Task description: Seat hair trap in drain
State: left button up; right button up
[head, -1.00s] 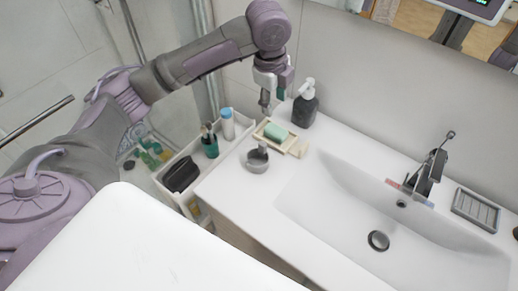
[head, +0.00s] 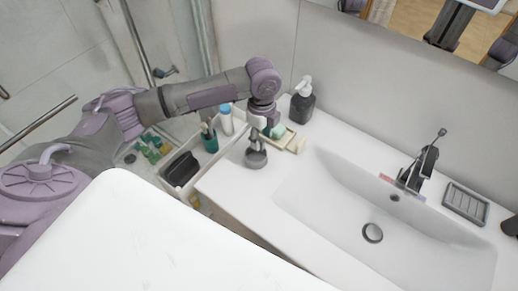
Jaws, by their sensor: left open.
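The hair trap, a small round grey piece (head: 256,160), stands on the white counter left of the basin. My left gripper (head: 257,146) points down right over it, its fingers around or just above the trap's top. It is open; the fingertips are small here, and I cannot tell whether they touch the trap. The drain (head: 372,232) is a dark round opening in the floor of the white basin (head: 325,205), to the right and nearer. My right gripper is not in view.
A soap dish (head: 292,143) with green soap (head: 277,131) and a dark pump bottle (head: 302,103) stand behind the gripper. A white cart (head: 166,180) with bottles and a black item is at left. The faucet (head: 418,170) rises behind the basin; a grey slotted dish (head: 465,203) lies right.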

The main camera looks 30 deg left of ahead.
pick_arm(q)
jog(key=shift+f, duration=1.1)
grip_shut()
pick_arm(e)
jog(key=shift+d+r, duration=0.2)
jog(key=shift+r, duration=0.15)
pick_arm(q)
jog(key=shift+r, duration=0.1)
jog(key=shift+r, duration=0.55)
notch_tip(320, 180, up, 3)
jog(key=shift+w+f+b, duration=0.1)
jog(key=shift+f+b, duration=0.1)
jog(key=shift+b, duration=0.6)
jog(key=s+d+r+b, duration=0.1)
jog(key=s+d+r, duration=0.1)
jog(key=d, duration=0.3)
jog(key=s+d+r+b, duration=0.1)
jog(key=s+d+r, duration=0.1)
jog(key=d+r, duration=0.3)
jog(key=shift+s+d, duration=0.25)
jog(key=shift+d, duration=0.2)
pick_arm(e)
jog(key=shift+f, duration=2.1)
